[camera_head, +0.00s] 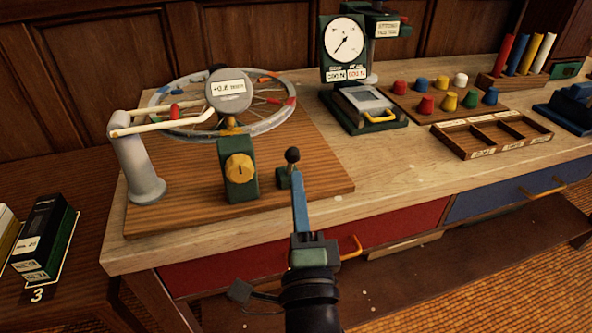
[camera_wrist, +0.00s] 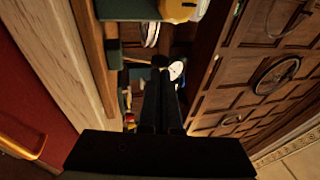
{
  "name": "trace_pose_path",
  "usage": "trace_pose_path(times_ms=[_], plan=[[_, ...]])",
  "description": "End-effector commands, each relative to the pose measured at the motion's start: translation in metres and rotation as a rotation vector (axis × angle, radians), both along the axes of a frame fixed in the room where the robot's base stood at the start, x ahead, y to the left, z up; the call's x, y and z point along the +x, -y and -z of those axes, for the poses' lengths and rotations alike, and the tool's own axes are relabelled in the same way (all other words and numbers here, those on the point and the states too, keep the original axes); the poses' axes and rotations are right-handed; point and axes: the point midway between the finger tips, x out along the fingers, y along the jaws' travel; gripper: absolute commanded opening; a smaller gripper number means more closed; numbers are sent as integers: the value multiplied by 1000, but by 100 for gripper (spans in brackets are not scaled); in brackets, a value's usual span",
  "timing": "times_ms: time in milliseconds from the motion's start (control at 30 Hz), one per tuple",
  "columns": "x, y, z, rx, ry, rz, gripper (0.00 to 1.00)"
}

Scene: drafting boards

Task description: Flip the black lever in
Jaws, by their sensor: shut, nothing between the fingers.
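The black lever (camera_head: 292,157) has a round black knob on a short stem. It stands upright from a small green base at the front edge of the brown wooden board (camera_head: 325,172). My gripper (camera_head: 298,178) is shut and empty, its blue fingers reaching up from below to just under the knob. I cannot tell whether they touch the lever. In the wrist view my gripper (camera_wrist: 159,78) shows as two dark fingers side by side; a dark round shape at their tips may be the knob, but this is unclear.
A green block with a yellow knob (camera_head: 239,167) stands just left of the lever. Behind are a spoked wheel (camera_head: 268,124) and a round gauge (camera_head: 229,90). A press with a dial (camera_head: 345,40), colored pegs and a wooden tray (camera_head: 455,140) stand right. Bare bench lies between.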

Motion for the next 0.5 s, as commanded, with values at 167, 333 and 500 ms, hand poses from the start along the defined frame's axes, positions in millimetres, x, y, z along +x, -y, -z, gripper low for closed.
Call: trace_pose_path(times_ms=[167,333,500], plan=[[17,-3,-5,0,1,-1,0],[23,-3,-5,-1,0,-1,0],[23,-3,-5,-1,0,0,0]])
